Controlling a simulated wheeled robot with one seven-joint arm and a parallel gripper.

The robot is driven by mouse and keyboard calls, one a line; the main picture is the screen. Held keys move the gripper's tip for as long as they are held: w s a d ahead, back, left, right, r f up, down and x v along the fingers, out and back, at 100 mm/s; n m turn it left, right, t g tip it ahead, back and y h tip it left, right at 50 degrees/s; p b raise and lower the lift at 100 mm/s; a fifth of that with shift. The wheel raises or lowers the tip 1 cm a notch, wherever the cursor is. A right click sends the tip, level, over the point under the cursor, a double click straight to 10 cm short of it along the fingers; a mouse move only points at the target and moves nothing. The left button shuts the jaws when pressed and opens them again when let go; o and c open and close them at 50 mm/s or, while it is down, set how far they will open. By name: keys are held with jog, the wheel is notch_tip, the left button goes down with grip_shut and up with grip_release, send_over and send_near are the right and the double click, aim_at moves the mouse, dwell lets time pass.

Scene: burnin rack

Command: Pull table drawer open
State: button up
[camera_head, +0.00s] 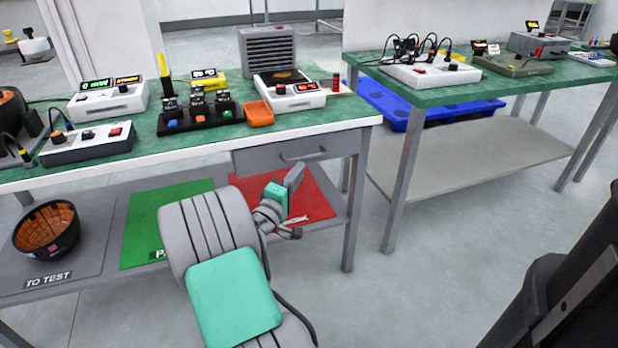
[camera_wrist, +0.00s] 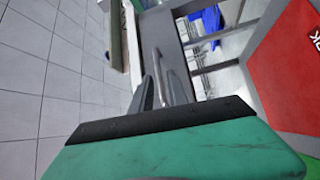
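The grey table drawer (camera_head: 262,160) sits under the right end of the green-topped table (camera_head: 215,141). It looks shut, its front flush under the tabletop. Its bar handle (camera_head: 303,157) is on the front face. My gripper (camera_head: 298,203) is in front of and below the drawer, its two grey fingers apart. In the wrist view the handle (camera_wrist: 159,75) appears lengthwise in the gap between the open fingers (camera_wrist: 160,92). The fingers do not appear closed on it; whether the handle lies between the tips in depth is unclear.
A lower shelf holds a red mat (camera_head: 318,207), a green mat (camera_head: 150,222) and a black basket (camera_head: 46,230). A table leg (camera_head: 356,210) stands right of the drawer. Devices and an orange tray (camera_head: 258,113) are on the tabletop.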

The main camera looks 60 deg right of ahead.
aim_at(309, 156)
jog(key=d, duration=0.3)
jog(key=d+r, duration=0.1)
jog(key=d, duration=0.3)
jog(key=shift+d+r+b, duration=0.2)
jog(key=shift+b, duration=0.1)
jog(key=shift+c, duration=0.3)
grip_shut()
dwell(0.6)
